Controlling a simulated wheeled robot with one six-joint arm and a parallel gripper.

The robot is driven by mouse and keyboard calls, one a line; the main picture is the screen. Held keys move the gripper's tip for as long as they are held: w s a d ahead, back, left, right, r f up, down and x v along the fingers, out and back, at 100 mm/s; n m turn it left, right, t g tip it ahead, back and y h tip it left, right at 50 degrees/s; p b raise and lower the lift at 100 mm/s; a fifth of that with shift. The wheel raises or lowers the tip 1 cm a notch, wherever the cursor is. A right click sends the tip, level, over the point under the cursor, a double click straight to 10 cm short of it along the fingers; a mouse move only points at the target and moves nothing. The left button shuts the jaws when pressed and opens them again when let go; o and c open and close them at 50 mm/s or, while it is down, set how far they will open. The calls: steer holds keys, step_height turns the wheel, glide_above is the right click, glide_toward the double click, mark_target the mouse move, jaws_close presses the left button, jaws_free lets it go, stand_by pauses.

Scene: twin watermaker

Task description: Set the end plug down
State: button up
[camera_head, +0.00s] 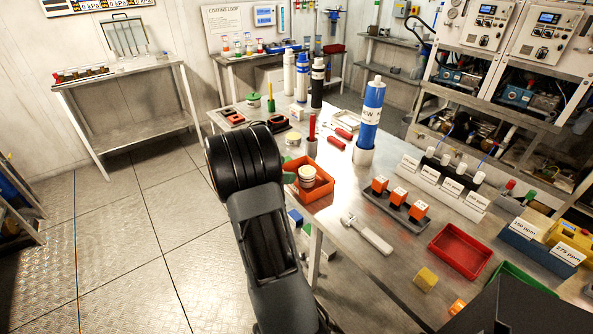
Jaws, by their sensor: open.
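My black arm (262,235) reaches up from the bottom over the near left edge of the steel table (345,285). Its thick round joint covers part of the table edge, and my gripper is hidden behind it. An orange-red tray (325,188) stands just right of this joint. A small round cream-topped piece (307,174) sits in the tray, and it looks like an end plug, but I cannot be sure. A similar cream-topped piece (292,138) stands on the table behind the tray.
A blue and white cylinder (371,115) stands upright in a white holder. Orange blocks (399,193) sit on a grey rack, with a white tool (366,234) in front. A red tray (460,250) lies at right. Bare table shows at the near front.

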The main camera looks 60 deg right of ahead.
steer(key=s+a+r+m+t+y, duration=0.1)
steer(key=s+a+m+t+y, duration=0.1)
steer(key=a, duration=1)
steer(key=s+a+m+t+y, duration=0.1)
steer(key=a+m+t+y, duration=0.4)
steer(key=a, duration=0.8)
steer(key=s+a+r+m+t+y, duration=0.1)
steer(key=s+a+m+t+y, duration=0.1)
steer(key=a, duration=1)
steer(key=m+t+y, duration=0.1)
steer(key=m+y, duration=0.1)
steer(key=shift+s+a+r+m+y, duration=0.2)
steer(key=shift+s+r+m+y, duration=0.1)
steer(key=shift+s+r+m, duration=0.1)
steer(key=shift+t, duration=0.3)
step_height(320, 180, up, 5)
steer(key=p, duration=0.4)
steer(key=shift+f, duration=0.15)
